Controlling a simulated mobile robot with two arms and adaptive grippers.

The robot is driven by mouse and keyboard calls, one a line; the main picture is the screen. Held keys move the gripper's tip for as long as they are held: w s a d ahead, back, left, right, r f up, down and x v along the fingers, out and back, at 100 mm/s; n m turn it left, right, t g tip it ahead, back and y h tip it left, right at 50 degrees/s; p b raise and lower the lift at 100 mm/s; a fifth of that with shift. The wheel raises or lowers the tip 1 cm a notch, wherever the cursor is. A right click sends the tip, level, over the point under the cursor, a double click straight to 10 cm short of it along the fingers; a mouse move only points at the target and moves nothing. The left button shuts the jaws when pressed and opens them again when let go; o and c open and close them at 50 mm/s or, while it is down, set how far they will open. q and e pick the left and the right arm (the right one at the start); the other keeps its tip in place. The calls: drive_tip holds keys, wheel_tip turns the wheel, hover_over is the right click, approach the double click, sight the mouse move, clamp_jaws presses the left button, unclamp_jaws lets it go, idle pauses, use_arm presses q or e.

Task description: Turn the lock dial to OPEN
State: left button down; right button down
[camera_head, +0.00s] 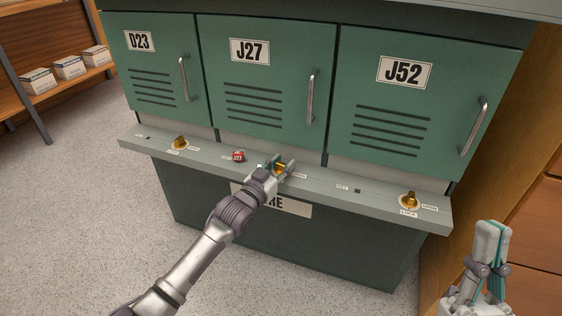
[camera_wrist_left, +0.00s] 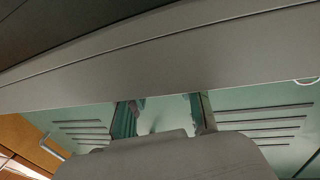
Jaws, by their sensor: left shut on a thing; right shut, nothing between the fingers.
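Three brass lock dials sit on the grey ledge (camera_head: 330,188) below the green lockers. The middle dial (camera_head: 281,169) is under locker J27. My left gripper (camera_head: 279,166) is shut on it, and the fingers hide part of the dial and its labels. An OPEN label (camera_head: 299,176) shows just to its right. A red key tag marked J27 (camera_head: 238,156) sits at the key slot left of the dial. In the left wrist view, the fingertips (camera_wrist_left: 163,118) show, but the dial is hidden. My right gripper (camera_head: 493,240) is shut and empty at the lower right, away from the lockers.
The left dial (camera_head: 180,142) is under locker D23 (camera_head: 150,65); the right dial (camera_head: 409,200) is under J52 (camera_head: 420,95). Locker J27 (camera_head: 258,85) is closed, as are both others. A wooden cabinet (camera_head: 520,200) stands right. Boxes (camera_head: 68,68) lie on a shelf at left.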

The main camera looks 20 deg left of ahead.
use_arm(q)
drive_tip(key=n+y+p, duration=0.2)
drive_tip(key=y, duration=0.1)
drive_tip(key=shift+r+t, duration=0.3)
drive_tip(key=shift+t, duration=0.1)
use_arm(e)
drive_tip(key=w+f+g+h, duration=0.2)
drive_tip(key=w+f+g, duration=0.4)
drive_tip(key=w, duration=0.1)
drive_tip(key=shift+a+f, duration=0.25)
drive_tip(key=shift+a, duration=0.1)
use_arm(q)
drive_tip(key=shift+f, duration=0.1)
drive_tip(key=c, duration=0.8)
unclamp_jaws()
drive_tip(key=shift+o, duration=0.2)
drive_tip(key=shift+f, duration=0.1)
use_arm(e)
drive_tip(key=shift+s, duration=0.1)
use_arm(q)
drive_tip(key=s, duration=1.2)
drive_tip(key=shift+a, duration=0.3)
